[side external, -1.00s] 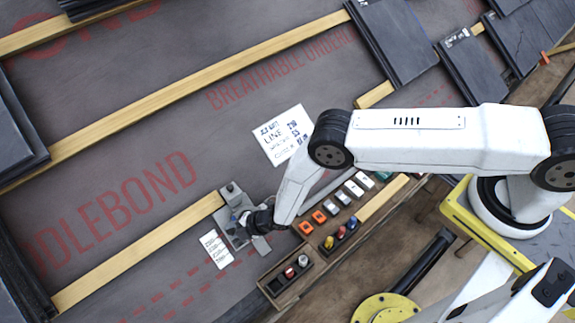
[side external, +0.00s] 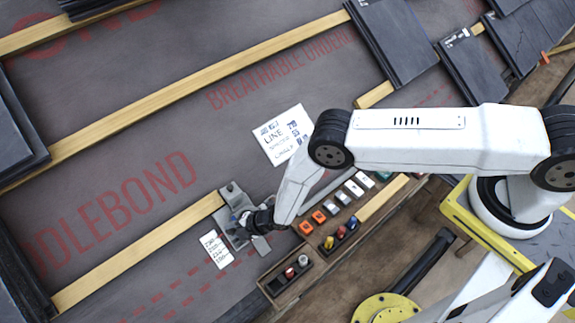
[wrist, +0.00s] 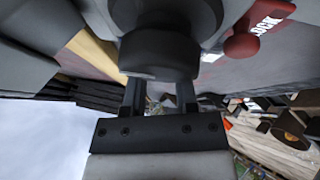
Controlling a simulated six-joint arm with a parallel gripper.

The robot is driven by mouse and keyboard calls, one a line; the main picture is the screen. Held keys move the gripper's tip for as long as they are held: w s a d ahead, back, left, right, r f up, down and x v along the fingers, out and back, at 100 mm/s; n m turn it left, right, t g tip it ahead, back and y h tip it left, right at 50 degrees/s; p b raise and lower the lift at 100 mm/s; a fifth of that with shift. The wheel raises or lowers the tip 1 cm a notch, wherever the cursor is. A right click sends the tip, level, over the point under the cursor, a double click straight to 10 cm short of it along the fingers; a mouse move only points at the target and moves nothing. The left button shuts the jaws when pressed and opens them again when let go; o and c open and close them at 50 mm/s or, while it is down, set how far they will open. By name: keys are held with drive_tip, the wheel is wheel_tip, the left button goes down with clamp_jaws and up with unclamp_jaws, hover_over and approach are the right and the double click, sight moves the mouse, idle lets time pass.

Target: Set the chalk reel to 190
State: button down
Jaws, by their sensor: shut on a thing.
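A red ball-ended handle (wrist: 242,46) stands beside the knob, near a red label reading "LOCK" (wrist: 268,20). A small white card with printed numbers (side external: 216,250) lies left of the reel. The reel's setting is too small to read.
A white note headed by small print with "LINE" (side external: 282,135) lies above the reel. A wooden tray (side external: 290,275) with coloured pieces and a row of orange, white and green blocks (side external: 318,217) lie to the right. Dark slates (side external: 395,40) are at the upper right.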

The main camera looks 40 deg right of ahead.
drive_tip(key=s+f, duration=0.1)
drive_tip(key=s, duration=0.1)
drive_tip(key=s+f, duration=0.3)
drive_tip(key=shift+s, duration=0.3)
drive_tip(key=shift+c, duration=2.2)
unclamp_jaws()
drive_tip(key=shift+o, duration=0.3)
drive_tip(key=shift+r, duration=0.1)
drive_tip(key=shift+w, duration=0.1)
drive_tip(key=shift+d+r, duration=0.15)
drive_tip(key=shift+r, duration=0.05)
drive_tip(key=shift+s+d+r, duration=0.2)
drive_tip(key=shift+s+r, duration=0.1)
drive_tip(key=v, duration=0.6)
drive_tip(key=shift+s, duration=0.25)
drive_tip(key=shift+d+r, duration=0.1)
